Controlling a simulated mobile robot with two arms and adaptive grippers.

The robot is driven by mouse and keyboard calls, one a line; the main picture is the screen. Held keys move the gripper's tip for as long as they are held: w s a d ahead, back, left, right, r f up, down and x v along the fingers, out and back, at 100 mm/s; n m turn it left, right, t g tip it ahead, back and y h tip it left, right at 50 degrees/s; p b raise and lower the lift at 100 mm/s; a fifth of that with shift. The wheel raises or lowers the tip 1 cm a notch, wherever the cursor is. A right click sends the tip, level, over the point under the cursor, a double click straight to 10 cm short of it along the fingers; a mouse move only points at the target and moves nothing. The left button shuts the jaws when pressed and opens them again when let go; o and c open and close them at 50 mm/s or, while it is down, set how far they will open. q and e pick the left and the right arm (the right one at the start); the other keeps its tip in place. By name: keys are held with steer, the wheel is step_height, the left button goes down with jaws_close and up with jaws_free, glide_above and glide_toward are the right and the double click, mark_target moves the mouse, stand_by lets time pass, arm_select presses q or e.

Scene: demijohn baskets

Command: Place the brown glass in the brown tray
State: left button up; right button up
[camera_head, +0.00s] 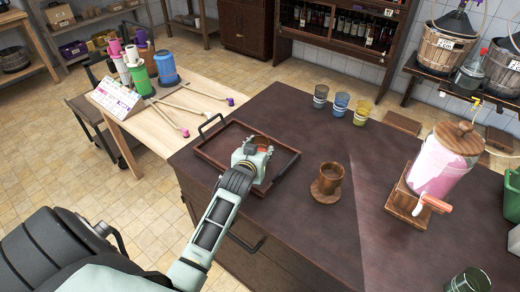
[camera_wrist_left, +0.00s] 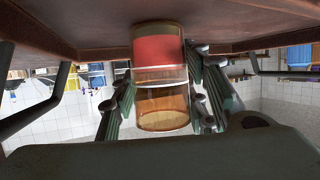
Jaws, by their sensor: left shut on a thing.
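The brown tray (camera_head: 213,157) lies on the dark tabletop with its handle at the far left corner. My left gripper (camera_head: 256,152) is over the right part of the tray. It is shut on the brown glass (camera_wrist_left: 162,105), an amber tumbler with a red band, seen between the fingers in the left wrist view. In that view the picture is upside down, and the glass's base is close to a brown surface at the top. Whether it touches is hard to tell. In the head view the gripper hides most of the glass. My right gripper is not in view.
A wooden cup (camera_head: 331,175) stands on a round coaster right of the tray. Grey (camera_head: 320,96), blue (camera_head: 341,103) and yellow (camera_head: 362,112) glasses stand behind. A pink drink dispenser (camera_head: 444,165) is further right. The tabletop between tray and cup is clear.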

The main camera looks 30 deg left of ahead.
arm_select(q)
steer(key=o, duration=1.4)
steer(key=shift+c, duration=0.2)
steer(key=shift+s+d, duration=0.1)
steer(key=b+v, duration=0.1)
steer(key=v, duration=1.1)
